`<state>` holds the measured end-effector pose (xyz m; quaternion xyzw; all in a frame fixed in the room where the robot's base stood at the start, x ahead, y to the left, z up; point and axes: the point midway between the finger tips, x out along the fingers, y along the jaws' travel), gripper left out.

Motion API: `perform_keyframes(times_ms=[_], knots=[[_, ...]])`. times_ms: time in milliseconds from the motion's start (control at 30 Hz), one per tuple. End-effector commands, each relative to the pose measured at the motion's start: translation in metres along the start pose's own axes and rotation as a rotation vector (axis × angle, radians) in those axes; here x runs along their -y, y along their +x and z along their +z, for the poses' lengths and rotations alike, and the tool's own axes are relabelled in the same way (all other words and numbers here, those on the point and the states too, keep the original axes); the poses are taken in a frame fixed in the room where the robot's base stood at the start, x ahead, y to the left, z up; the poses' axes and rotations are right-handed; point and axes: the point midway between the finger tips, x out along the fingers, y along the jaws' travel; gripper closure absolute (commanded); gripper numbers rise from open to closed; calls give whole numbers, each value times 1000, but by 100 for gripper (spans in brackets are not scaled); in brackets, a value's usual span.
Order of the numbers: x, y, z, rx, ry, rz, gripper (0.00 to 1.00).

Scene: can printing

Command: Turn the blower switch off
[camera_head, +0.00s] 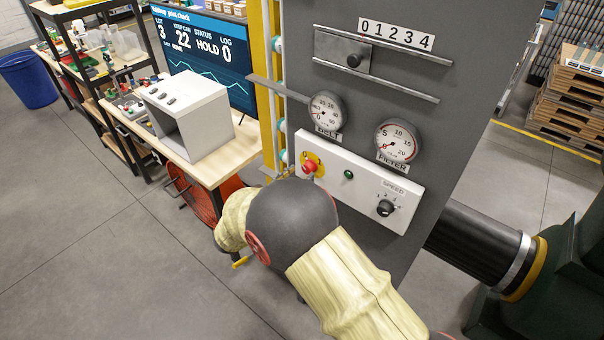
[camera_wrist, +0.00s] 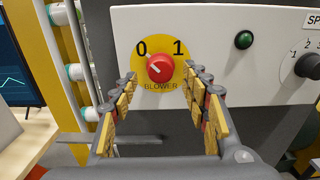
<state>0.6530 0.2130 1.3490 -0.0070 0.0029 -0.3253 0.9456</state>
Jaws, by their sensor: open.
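The blower switch is a red knob (camera_wrist: 160,68) on a yellow disc marked 0 at upper left and 1 at upper right, with BLOWER printed below. In the head view the switch (camera_head: 309,167) is at the left end of the white panel (camera_head: 345,155). My gripper (camera_wrist: 160,79) is open and empty in the wrist view, its fingers to the left and right of the knob's lower side. They appear apart from it. In the head view my arm hides the gripper.
Right of the switch are a green button (camera_head: 348,174) and a black SPEED knob (camera_head: 385,208). Two gauges (camera_head: 326,109) (camera_head: 397,141) sit above the panel. A yellow post (camera_head: 268,90) and workbench (camera_head: 222,164) stand left. A black duct (camera_head: 475,244) is at lower right.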

Motion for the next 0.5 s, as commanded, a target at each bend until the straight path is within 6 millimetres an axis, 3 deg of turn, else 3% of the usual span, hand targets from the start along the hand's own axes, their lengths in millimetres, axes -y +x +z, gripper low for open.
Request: perform_keyframes(times_ms=[300,500], knots=[[-1,-66,0,0,-1,4,54],[-1,-89,-1,0,-1,2,54]])
